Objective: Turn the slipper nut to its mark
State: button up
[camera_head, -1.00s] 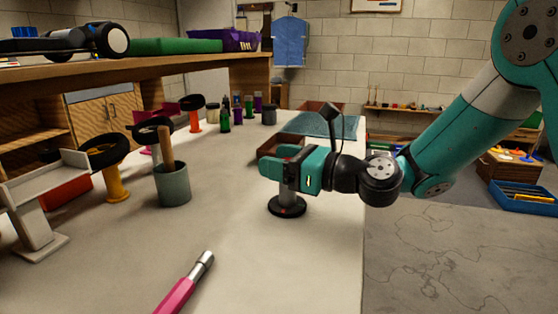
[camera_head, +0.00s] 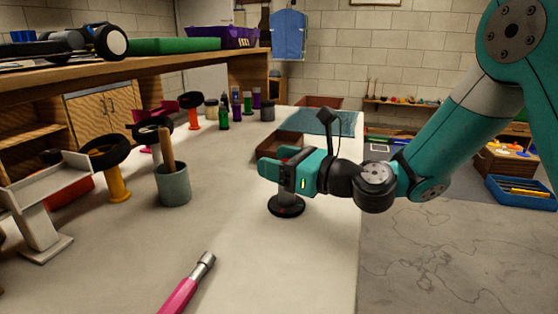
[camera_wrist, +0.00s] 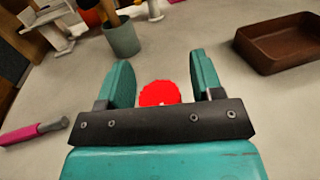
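A black round base (camera_head: 286,206) with a small red mark on its front stands on the pale bench below my gripper (camera_head: 271,165). In the wrist view a bright red round top (camera_wrist: 160,93), likely the slipper nut, lies between the two teal fingers of my gripper (camera_wrist: 158,80). The fingers are apart. In the head view my fingers hide most of the nut. I cannot make out a target mark on it.
A pink-handled tool (camera_head: 187,283) lies at the front of the bench. A grey-green cup (camera_head: 173,185) with a wooden handle, a yellow stand (camera_head: 117,184) and a light grey stand (camera_head: 38,225) are at left. A brown tray (camera_head: 277,147) lies behind my gripper.

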dwell(0.4)
jog(key=b+v, duration=0.2)
jog(key=v, duration=0.2)
jog(key=b+v, duration=0.3)
jog(key=v, duration=0.2)
jog(key=b+v, duration=0.3)
jog(key=v, duration=0.2)
jog(key=shift+s+d+f, duration=0.2)
jog(key=shift+f, duration=0.15)
jog(key=b+v, duration=0.2)
jog(key=b, duration=0.3)
jog(key=shift+d+r, duration=0.15)
jog(key=shift+s+d+r+b, duration=0.2)
jog(key=shift+s+r+b, duration=0.1)
jog(key=shift+b, duration=0.3)
jog(key=shift+d, duration=0.1)
